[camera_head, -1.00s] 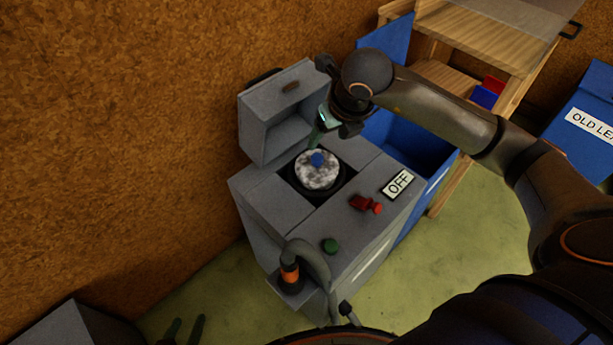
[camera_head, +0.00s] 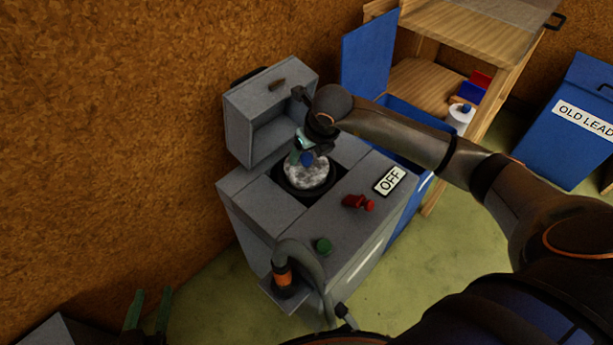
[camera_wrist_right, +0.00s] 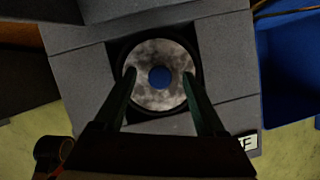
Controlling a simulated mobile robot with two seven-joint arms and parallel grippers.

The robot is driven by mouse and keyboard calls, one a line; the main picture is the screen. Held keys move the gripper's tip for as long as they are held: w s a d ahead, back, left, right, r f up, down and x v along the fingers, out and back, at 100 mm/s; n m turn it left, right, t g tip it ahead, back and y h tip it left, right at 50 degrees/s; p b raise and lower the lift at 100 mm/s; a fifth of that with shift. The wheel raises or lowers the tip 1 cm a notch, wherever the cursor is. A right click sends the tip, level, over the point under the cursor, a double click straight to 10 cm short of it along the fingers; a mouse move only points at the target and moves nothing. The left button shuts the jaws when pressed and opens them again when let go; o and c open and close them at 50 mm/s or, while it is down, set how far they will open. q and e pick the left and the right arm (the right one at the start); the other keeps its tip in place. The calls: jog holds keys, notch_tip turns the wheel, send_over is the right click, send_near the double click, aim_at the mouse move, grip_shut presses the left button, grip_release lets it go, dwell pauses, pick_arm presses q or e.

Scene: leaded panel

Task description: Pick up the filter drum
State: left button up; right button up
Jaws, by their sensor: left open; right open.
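The filter drum (camera_head: 305,176) is a mottled white-grey round body with a blue knob (camera_head: 307,159) on top. It sits in the dark round well of the grey machine (camera_head: 335,210), whose lid stands open. My right gripper (camera_head: 303,153) is just above the drum, pointing down, and is open. In the right wrist view, its two green fingers reach over opposite sides of the drum (camera_wrist_right: 158,96), with the blue knob between and slightly beyond the tips. I cannot tell whether they touch it. My left gripper (camera_head: 148,308) is open and empty at the lower left, away from the machine.
The open lid (camera_head: 268,110) rises close behind my right gripper. An OFF sign (camera_head: 390,180), a red handle (camera_head: 358,202), a green button (camera_head: 323,245) and a hose (camera_head: 310,262) sit on the machine. A blue bin and wooden shelf (camera_head: 425,85) stand at right.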

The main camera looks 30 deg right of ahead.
grip_shut()
dwell(0.6)
dwell(0.8)
